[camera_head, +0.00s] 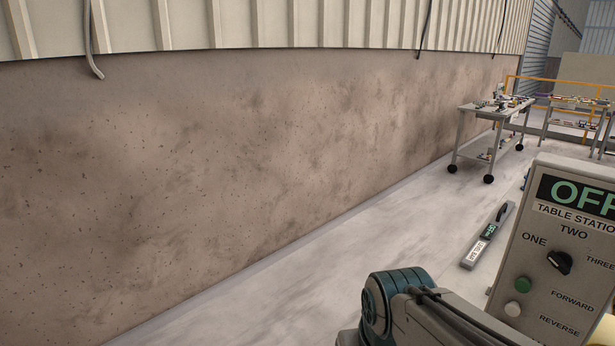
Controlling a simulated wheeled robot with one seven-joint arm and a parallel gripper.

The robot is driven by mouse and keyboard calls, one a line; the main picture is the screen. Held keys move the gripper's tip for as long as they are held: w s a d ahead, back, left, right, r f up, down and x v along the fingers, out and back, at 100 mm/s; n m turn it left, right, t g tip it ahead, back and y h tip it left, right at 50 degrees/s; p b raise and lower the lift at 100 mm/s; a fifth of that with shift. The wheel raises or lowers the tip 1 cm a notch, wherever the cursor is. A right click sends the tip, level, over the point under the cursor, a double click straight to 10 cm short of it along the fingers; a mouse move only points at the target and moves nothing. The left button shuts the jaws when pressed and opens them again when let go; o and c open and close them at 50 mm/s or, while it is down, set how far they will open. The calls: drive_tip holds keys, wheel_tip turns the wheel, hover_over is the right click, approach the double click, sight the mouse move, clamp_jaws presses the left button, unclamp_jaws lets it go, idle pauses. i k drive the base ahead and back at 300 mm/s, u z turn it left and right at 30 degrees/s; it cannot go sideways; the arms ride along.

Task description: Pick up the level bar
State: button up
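A long grey bar (484,241), likely the level bar, lies on the pale grey floor right of centre, just left of a control box. It has white and dark green labels, too small to read surely, and a black part near its far end. It points away from me at a slant, and nothing is touching it that I can see. My arm's teal and grey links show at the bottom edge, nearer than the bar. My gripper is out of view.
A grey control box (541,236) with a black knob and buttons stands close at right. A stained wall (230,170) runs along the left. Wheeled carts (489,116) with small items stand far back right. Floor between wall and bar (400,225) is clear.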

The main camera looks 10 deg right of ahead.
sight(487, 236)
drive_tip(key=i, duration=1.9)
drive_tip(key=z, duration=0.75)
drive_tip(key=i, duration=1.3)
drive_tip(key=z, duration=1.7)
drive_tip(key=i, duration=0.75)
drive_tip(key=z, duration=0.55)
